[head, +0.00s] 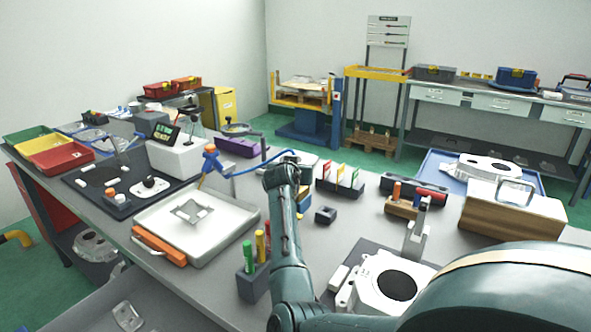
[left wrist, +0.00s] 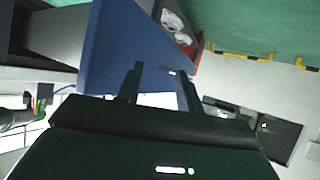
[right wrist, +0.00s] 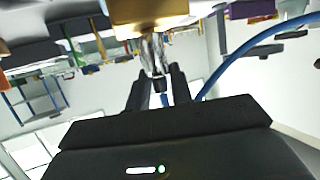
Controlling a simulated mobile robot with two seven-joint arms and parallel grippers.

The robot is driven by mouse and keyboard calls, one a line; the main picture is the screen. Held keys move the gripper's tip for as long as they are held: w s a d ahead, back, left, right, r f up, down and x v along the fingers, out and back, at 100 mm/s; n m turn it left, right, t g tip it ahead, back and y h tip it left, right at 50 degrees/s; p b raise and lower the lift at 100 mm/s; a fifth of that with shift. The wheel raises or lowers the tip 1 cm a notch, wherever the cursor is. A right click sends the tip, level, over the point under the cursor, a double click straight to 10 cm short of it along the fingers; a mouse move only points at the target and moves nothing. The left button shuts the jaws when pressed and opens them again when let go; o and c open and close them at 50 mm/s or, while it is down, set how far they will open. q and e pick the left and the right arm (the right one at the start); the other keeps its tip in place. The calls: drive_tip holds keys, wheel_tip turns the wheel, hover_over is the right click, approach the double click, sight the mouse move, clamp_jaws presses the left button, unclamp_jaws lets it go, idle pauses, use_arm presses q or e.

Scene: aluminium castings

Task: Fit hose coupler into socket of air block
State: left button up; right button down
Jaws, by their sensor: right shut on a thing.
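In the right wrist view a brass-coloured air block (right wrist: 150,12) fills the top middle. A silver hose coupler (right wrist: 152,48) with a dark lower end reaches up against its underside. My right gripper (right wrist: 158,84) is shut on the coupler at that dark end. The coupler and block look in line, but I cannot tell how deep the coupler sits. The socket itself is hidden. In the head view my right forearm hides this gripper and the coupler. My left gripper (left wrist: 158,78) is open and empty in the left wrist view, away from the bench.

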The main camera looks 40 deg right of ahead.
drive_tip(key=shift+f, duration=0.25)
drive_tip(key=c, duration=1.1)
unclamp_jaws()
drive_tip(key=shift+c, duration=0.2)
